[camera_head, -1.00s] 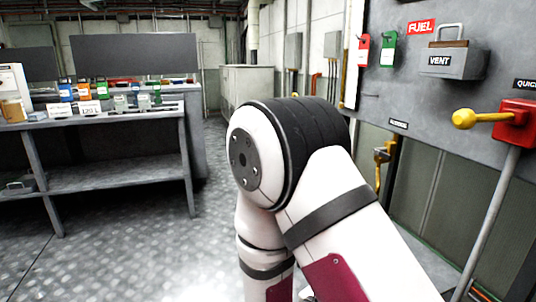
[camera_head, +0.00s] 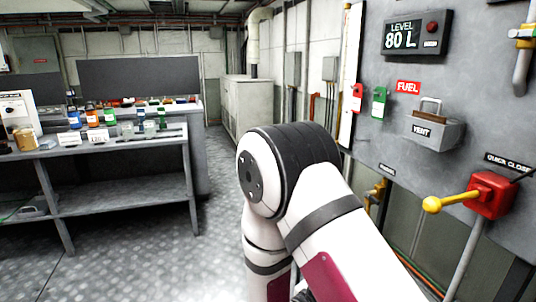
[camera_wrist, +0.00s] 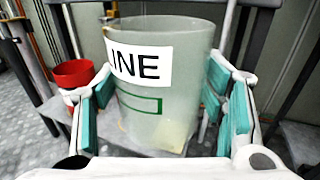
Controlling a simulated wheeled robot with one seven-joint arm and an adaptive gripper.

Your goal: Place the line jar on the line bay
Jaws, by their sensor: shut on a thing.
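The line jar (camera_wrist: 185,65) fills the middle of the wrist view. It is a clear, greenish container with a white label; the letters "INE" show. My gripper (camera_wrist: 160,95) is shut on it, with teal pads on both sides. A little pale yellowish matter shows at the bottom of the jar. A pale flat surface (camera_wrist: 119,137) shows below it; I cannot tell whether the jar touches it. My gripper and the jar are hidden in the head view behind my arm. I cannot make out the line bay.
A red cup (camera_wrist: 74,73) stands left of the jar. In the head view, a grey workbench (camera_head: 122,195) with several small bottles stands at left. A wall panel at right carries a level display (camera_head: 416,33) reading 80 L, a vent box (camera_head: 436,132) and a red-yellow quick-close lever (camera_head: 488,194).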

